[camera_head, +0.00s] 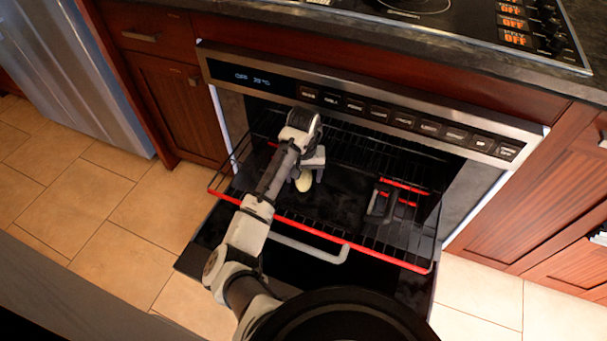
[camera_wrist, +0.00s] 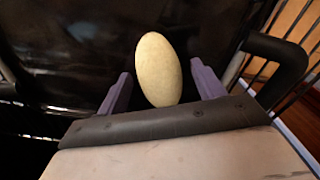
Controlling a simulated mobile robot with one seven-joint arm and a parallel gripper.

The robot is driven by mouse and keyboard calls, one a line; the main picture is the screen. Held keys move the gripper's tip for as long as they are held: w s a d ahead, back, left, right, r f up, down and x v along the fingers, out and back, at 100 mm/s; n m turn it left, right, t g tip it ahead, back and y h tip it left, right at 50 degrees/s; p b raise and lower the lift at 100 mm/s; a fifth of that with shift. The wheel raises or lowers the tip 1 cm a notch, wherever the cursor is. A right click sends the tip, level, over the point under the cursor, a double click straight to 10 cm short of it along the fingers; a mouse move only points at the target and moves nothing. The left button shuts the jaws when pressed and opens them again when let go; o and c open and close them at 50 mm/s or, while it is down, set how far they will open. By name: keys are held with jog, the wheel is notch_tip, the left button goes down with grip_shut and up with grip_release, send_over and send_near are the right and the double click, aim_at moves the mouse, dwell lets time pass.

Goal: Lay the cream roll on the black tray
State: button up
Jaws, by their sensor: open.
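The cream roll (camera_wrist: 158,70) is a smooth, pale, oval piece. In the wrist view it lies between the two purple fingers of my gripper (camera_wrist: 161,80), with a gap visible on each side. My gripper is open. In the head view the roll (camera_head: 304,184) shows just below my gripper (camera_head: 304,174), over a dark flat surface that looks like the black tray (camera_head: 338,206). The black tray (camera_wrist: 75,45) fills the background of the wrist view. I cannot tell whether the roll touches it.
The oven is open, with a wire rack with a red front rail (camera_head: 385,257) pulled out. A dark object with red strips (camera_head: 402,188) is at the right of the rack. A grey handle bar (camera_head: 310,252) crosses the front. Cabinets flank the oven.

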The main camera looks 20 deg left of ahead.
aim_at(304, 174)
notch_tip(304, 174, up, 12)
jog(key=p, duration=0.3)
